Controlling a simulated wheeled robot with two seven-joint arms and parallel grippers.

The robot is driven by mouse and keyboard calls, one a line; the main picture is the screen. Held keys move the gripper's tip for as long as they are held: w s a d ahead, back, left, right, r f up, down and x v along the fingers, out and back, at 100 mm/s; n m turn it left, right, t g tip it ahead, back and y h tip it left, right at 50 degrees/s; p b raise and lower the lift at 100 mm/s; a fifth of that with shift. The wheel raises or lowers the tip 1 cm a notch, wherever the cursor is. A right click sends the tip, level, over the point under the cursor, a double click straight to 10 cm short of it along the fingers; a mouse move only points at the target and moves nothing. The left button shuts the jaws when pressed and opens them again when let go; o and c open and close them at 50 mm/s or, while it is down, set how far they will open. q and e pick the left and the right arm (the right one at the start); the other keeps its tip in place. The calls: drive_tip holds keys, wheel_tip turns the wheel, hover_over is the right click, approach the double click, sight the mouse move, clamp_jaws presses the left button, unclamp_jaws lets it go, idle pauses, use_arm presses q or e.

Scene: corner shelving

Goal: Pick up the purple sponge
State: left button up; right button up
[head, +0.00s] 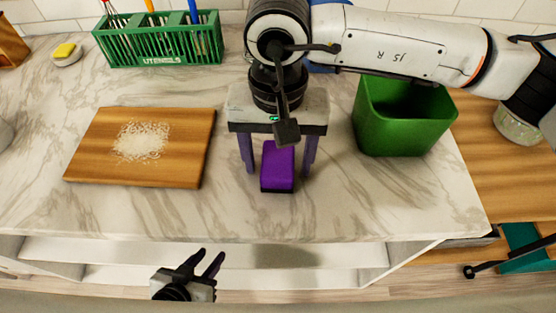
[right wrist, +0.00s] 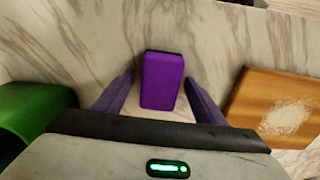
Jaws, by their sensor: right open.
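The purple sponge (head: 278,165) lies on the marble counter near its front edge. It has a dark layer along its edge. In the right wrist view the sponge (right wrist: 162,80) sits between and beyond the two fingertips. My right gripper (head: 278,170) is open over the sponge, one finger on each side, with gaps visible; it also shows in the right wrist view (right wrist: 160,85). I cannot tell how high the fingertips are above the counter. My left gripper (head: 208,262) is open and empty, low in front of the counter, away from the sponge.
A cutting board (head: 85,150) with white grains (head: 142,141) lies to the left. A green bin (head: 402,125) stands to the right. A green utensil rack (head: 150,45) and a yellow sponge (head: 65,51) are at the back. The counter's front edge is close to the purple sponge.

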sight(278, 158)
drive_tip(key=c, duration=1.1)
drive_tip(key=shift+r, duration=0.15)
drive_tip(key=shift+r, duration=0.3)
wheel_tip(278, 158, up, 9)
drive_tip(key=shift+r+b, duration=0.15)
drive_tip(key=shift+b, duration=0.5)
